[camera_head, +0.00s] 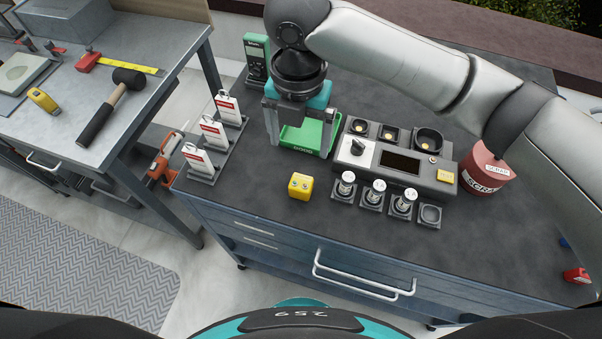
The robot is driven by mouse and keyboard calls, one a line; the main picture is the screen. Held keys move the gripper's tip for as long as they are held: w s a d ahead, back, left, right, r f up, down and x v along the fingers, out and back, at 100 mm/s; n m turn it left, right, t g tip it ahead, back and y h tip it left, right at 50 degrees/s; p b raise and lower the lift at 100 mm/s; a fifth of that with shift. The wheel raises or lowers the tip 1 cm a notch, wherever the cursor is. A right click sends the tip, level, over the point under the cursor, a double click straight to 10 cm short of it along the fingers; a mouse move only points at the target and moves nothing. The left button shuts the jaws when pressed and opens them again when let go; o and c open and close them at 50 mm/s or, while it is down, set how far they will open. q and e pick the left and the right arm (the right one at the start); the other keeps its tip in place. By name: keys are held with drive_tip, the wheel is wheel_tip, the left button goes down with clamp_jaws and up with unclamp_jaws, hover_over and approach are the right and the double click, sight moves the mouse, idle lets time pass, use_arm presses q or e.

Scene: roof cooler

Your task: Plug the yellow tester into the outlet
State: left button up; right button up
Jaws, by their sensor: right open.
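A small yellow block (300,187), which looks like the tester, sits on the dark bench top (262,212) near its front edge. Two small round marks show on its face. My right gripper (301,132) reaches down from the top, open, with its fingers either side of a green tray (302,137), behind the yellow block and apart from it. I see nothing between the fingers. I cannot pick out the outlet for certain. My left gripper is not in view.
A grey console (395,163) with a knob and dark screen stands right of the tray. Several small holders with metal cylinders (375,192) stand in front of it. A red scrap bin (484,170) is farther right. White-red tagged items (213,133) stand left. Bench front-left is clear.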

sight(301, 182)
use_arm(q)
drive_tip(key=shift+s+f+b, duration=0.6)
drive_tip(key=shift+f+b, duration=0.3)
use_arm(e)
wheel_tip(301, 182, down, 10)
drive_tip(key=shift+s, duration=0.15)
drive_tip(key=f, duration=0.2)
drive_tip(key=f+b, duration=0.1)
drive_tip(key=f, duration=0.2)
drive_tip(key=shift+s+d+f, duration=0.15)
drive_tip(key=shift+d, duration=0.05)
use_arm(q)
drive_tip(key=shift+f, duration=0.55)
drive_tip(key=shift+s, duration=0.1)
use_arm(e)
drive_tip(key=c, duration=1.4)
drive_tip(key=shift+o, duration=0.2)
drive_tip(key=shift+r, duration=0.2)
